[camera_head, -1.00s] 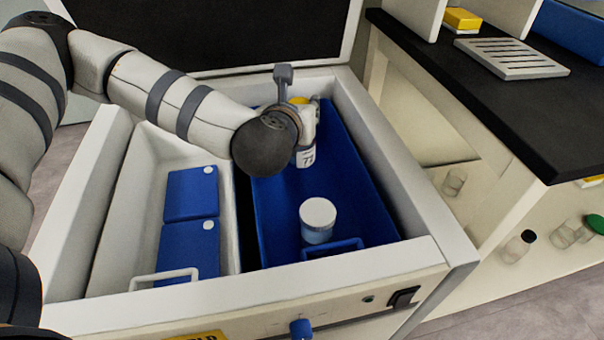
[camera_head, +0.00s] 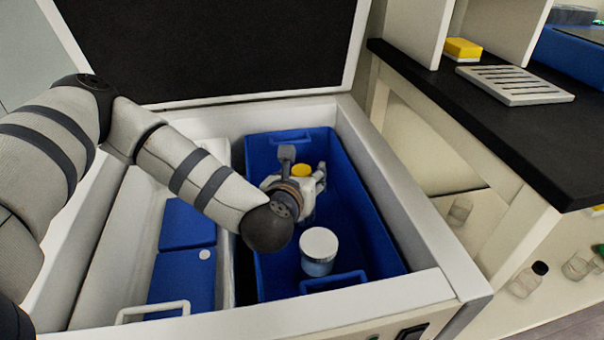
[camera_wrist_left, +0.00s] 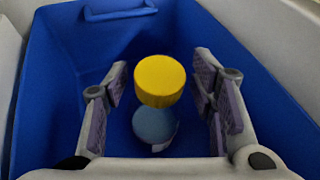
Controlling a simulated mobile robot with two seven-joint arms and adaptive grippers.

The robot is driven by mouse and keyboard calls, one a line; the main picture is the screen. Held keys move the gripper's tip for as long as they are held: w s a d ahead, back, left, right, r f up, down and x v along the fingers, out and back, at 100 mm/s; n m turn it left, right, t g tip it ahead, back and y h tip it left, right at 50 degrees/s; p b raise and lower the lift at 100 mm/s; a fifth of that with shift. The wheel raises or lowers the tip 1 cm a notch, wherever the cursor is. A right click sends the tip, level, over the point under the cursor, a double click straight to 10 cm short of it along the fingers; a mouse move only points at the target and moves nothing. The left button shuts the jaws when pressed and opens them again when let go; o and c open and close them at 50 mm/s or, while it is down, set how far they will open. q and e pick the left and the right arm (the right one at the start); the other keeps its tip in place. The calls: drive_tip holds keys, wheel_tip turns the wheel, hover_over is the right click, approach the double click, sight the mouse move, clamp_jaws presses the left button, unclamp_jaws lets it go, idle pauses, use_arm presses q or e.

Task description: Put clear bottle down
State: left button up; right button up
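The clear bottle has a yellow cap (camera_head: 301,170), which also shows in the left wrist view (camera_wrist_left: 160,78). Its bluish see-through body (camera_wrist_left: 154,124) is below the cap, inside the blue bin (camera_head: 378,235). My left gripper (camera_wrist_left: 159,72) is open around the bottle, with a gap between the cap and each finger. In the head view my left gripper (camera_head: 306,188) is low inside the bin and partly hides the bottle. Whether the bottle's base touches the bin floor is hard to tell. My right gripper is not in view.
A white-lidded jar (camera_head: 319,248) stands in the bin near its front handle. Blue boxes (camera_head: 180,280) lie in the left compartment. The chest's white rim (camera_head: 420,245) surrounds the bin. A black-topped bench (camera_head: 490,115) stands at right.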

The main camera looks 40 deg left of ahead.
use_arm(q)
drive_tip(key=shift+r, duration=0.25)
drive_tip(key=p+v, duration=0.4)
drive_tip(key=v, duration=0.8)
drive_tip(key=shift+f, duration=0.1)
